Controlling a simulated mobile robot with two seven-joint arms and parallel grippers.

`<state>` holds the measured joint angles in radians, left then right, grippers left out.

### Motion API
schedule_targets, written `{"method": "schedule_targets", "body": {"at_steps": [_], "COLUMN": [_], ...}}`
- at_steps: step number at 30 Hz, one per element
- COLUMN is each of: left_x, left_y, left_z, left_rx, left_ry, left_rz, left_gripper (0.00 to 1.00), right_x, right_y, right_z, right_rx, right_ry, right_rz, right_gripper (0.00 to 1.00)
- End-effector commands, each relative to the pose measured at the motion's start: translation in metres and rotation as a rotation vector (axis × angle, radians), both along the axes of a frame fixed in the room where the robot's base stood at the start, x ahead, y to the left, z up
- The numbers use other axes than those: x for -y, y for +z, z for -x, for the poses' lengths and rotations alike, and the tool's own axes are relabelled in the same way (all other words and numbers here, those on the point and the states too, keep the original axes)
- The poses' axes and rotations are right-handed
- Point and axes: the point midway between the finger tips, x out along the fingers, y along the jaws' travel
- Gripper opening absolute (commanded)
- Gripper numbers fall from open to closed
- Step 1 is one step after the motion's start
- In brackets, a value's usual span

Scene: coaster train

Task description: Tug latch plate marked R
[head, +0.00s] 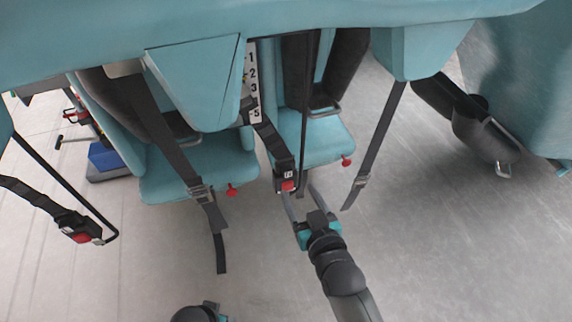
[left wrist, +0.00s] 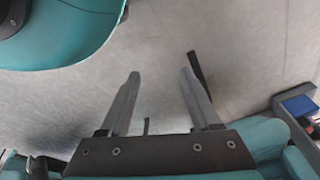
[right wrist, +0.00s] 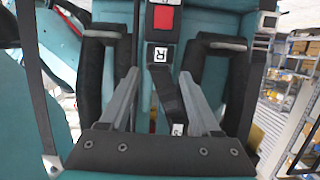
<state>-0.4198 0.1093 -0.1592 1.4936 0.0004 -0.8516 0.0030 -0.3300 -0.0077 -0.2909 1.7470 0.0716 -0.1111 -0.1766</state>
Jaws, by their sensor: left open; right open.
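In the right wrist view the latch plate marked R (right wrist: 159,55) is black with a white label and hangs below a buckle with a red button (right wrist: 164,19). In the head view that buckle (head: 287,184) hangs on a black strap in front of the right seat. My right gripper (head: 299,194) is just below it, fingers pointing up at it. In the right wrist view the open fingers (right wrist: 158,78) stand either side of the strap, apart from the plate. My left gripper (left wrist: 160,75) is open and empty over bare floor; in the head view only part of its arm shows at the bottom edge.
Another red-button buckle (head: 80,234) hangs at the left. Loose straps with metal adjusters (head: 199,192) hang at both sides. A numbered strip (head: 252,82) and teal seats (head: 312,138) are behind. Red knobs (head: 232,190) stick out under the seats. The grey floor at right is clear.

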Motion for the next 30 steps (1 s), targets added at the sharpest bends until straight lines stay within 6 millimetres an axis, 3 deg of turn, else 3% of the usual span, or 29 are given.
{"method": "schedule_targets", "body": {"at_steps": [15, 23, 26, 30], "left_x": [-0.024, -0.031, -0.032, -0.036], "left_y": [-0.035, -0.042, -0.044, -0.045], "left_z": [0.028, 0.037, 0.039, 0.044], "left_rx": [-0.006, -0.003, -0.005, -0.007], "left_ry": [-0.005, -0.005, -0.005, -0.005], "left_rz": [-0.025, -0.031, -0.032, -0.036], "left_gripper": [0.64, 0.64, 0.64, 0.64], "right_x": [0.018, 0.023, 0.025, 0.033], "right_y": [0.016, 0.019, 0.013, -0.028], "right_z": [0.056, 0.072, 0.074, 0.082], "right_rx": [-0.002, -0.001, -0.016, -0.112], "right_ry": [0.001, 0.0, 0.001, 0.004], "right_rz": [0.001, 0.0, 0.007, 0.045], "right_gripper": [0.64, 0.64, 0.64, 0.64]}}
